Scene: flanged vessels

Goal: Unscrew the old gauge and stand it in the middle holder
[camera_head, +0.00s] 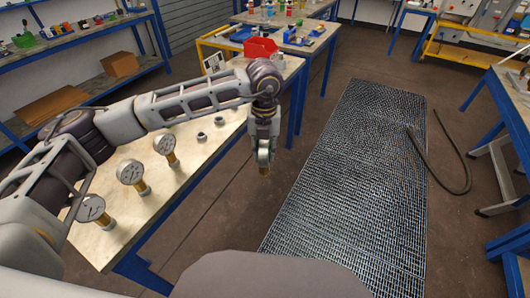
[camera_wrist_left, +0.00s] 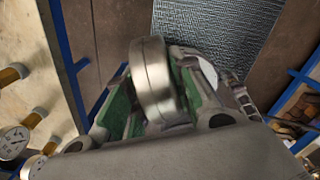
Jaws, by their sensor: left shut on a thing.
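My left gripper (camera_head: 264,148) is shut on a round silver gauge (camera_head: 264,158) whose brass stem points down. It holds the gauge in the air beyond the right edge of the workbench (camera_head: 197,170), above the floor. In the left wrist view, the gauge's metal rim (camera_wrist_left: 152,82) sits between the green-padded fingers; its dial face is turned mostly away. Three other gauges with white dials stand on brass stems on the bench: a near one (camera_head: 91,208), a middle one (camera_head: 130,173) and a far one (camera_head: 166,145). I cannot tell which fitting is the middle holder. My right gripper is out of view.
Two small grey metal fittings (camera_head: 202,138) lie on the bench behind the far gauge. A red bin (camera_head: 261,48) stands at the back. A metal grating (camera_head: 355,185) covers the floor to the right, with a dark hose (camera_head: 436,165) beside it.

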